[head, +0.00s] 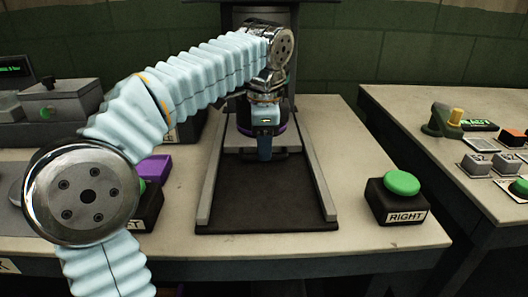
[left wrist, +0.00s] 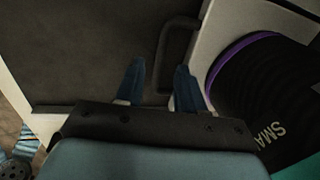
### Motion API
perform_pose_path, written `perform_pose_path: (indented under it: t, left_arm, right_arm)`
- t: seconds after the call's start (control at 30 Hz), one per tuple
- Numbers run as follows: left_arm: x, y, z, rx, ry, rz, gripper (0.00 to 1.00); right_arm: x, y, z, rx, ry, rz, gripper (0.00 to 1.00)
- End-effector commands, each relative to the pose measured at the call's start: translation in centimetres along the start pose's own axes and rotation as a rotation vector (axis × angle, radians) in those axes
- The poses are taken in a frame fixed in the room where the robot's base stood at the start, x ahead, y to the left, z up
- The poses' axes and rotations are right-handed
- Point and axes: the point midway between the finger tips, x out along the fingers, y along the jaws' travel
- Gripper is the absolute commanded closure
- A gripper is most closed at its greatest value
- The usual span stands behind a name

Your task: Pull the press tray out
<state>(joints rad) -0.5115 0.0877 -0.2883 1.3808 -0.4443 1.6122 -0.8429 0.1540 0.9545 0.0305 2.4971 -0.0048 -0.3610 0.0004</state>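The press tray (left wrist: 210,50) is a light plate carrying a black disc with a purple rim, seen at the right of the left wrist view. In the head view it sits under the press, mostly hidden by my arm. Its dark bar handle (left wrist: 162,55) sticks out over the dark bed; it also shows in the head view (head: 281,155). My left gripper (head: 264,155) points down at the handle. In the left wrist view its two blue fingers (left wrist: 157,85) are apart, with the handle end between them; contact cannot be told. My right gripper is out of view.
Two grey rails (head: 318,175) flank the bare dark bed (head: 265,200). A green RIGHT button (head: 402,184) stands at the right; a matching button box (head: 148,205) is partly behind my left arm. A purple block (head: 154,168) lies behind it. A second table (head: 440,160) stands right, across a gap.

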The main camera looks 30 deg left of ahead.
Motion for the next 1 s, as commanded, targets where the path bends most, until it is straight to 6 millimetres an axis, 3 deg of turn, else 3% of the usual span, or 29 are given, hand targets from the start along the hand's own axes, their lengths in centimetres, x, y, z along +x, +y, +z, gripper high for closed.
perform_pose_path:
  t: [0.13, 0.43, 0.47, 0.7, 1.0]
  left_arm:
    - [1.4, 0.0, 0.0, -0.001, 0.000, 0.000, 0.62]
    - [1.7, 0.0, 0.0, 0.000, 0.001, -0.001, 0.62]
    - [1.7, 0.0, 0.0, 0.000, 0.001, -0.001, 0.63]
    - [1.7, 0.0, 0.0, 0.000, 0.001, 0.000, 1.00]
    - [1.6, 0.0, 0.0, 0.000, 0.000, 0.000, 1.00]
  right_arm:
    - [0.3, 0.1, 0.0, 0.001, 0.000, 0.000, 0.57]
    - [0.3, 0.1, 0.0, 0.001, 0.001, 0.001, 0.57]
    - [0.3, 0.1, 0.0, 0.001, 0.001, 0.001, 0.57]
    - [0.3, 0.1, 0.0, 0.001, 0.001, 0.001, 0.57]
    - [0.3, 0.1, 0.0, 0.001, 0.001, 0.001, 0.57]
